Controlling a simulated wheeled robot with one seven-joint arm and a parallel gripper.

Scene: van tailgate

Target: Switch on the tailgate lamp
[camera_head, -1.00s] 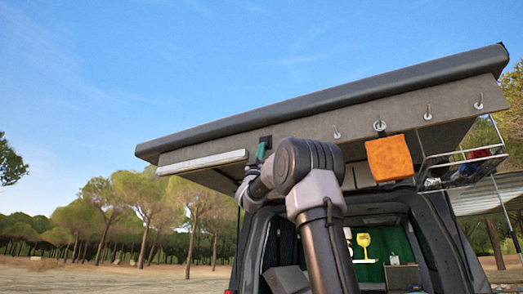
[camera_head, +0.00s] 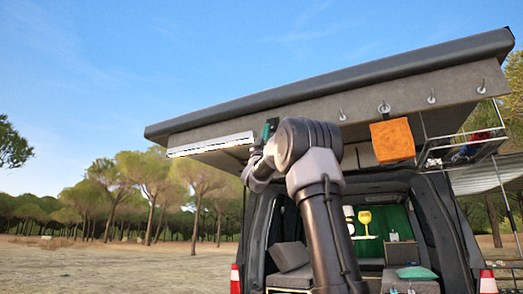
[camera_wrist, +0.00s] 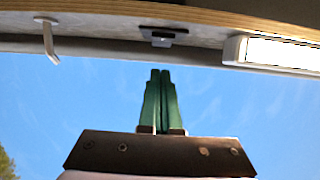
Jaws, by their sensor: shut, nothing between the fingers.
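The tailgate lamp (camera_head: 210,144) is a long white bar under the left part of the raised tailgate. Its face looks bright and lit; it also shows at upper right in the wrist view (camera_wrist: 275,51). A small dark switch-like fitting (camera_wrist: 162,36) sits on the tailgate panel, left of the lamp in the wrist view. My gripper (camera_wrist: 160,73) has green fingers, shut together and empty, pointing toward that fitting. In the wrist view the tips appear just below it, with sky between. In the head view the gripper (camera_head: 270,128) is near the panel, partly hidden by my arm.
A white hook (camera_wrist: 48,40) hangs from the panel, and several more line it to the right. An orange box (camera_head: 392,140) and a wire rack (camera_head: 465,149) hang on the right. The van's open rear is below. Open sky lies left.

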